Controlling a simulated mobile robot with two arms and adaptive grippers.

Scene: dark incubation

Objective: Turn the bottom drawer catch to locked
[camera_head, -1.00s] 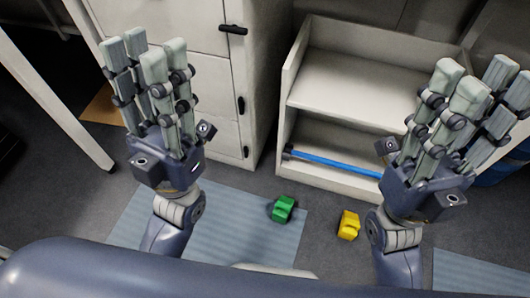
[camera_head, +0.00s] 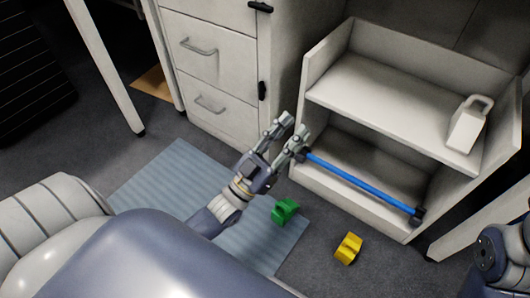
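The pale drawer cabinet (camera_head: 218,62) stands at the upper middle, its drawers showing bar handles. On its right edge a top black catch (camera_head: 260,6) lies crosswise and a middle black catch (camera_head: 262,90) stands upright. The bottom catch is not visible; my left gripper covers the area below the middle one. My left gripper (camera_head: 294,127) is at the cabinet's lower right corner, beside the shelf unit. Its visible fingertips are apart, with nothing seen between them. I cannot tell whether it touches anything. My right gripper is out of view; only part of that arm shows at the right edge.
An open shelf unit (camera_head: 313,72) stands right of the cabinet, with a pale handled block (camera_head: 467,124) on top and a blue bar (camera_head: 362,184) low at its front. A green object (camera_head: 285,211) lies on the blue mat (camera_head: 153,181); a yellow object (camera_head: 348,248) lies on the floor.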

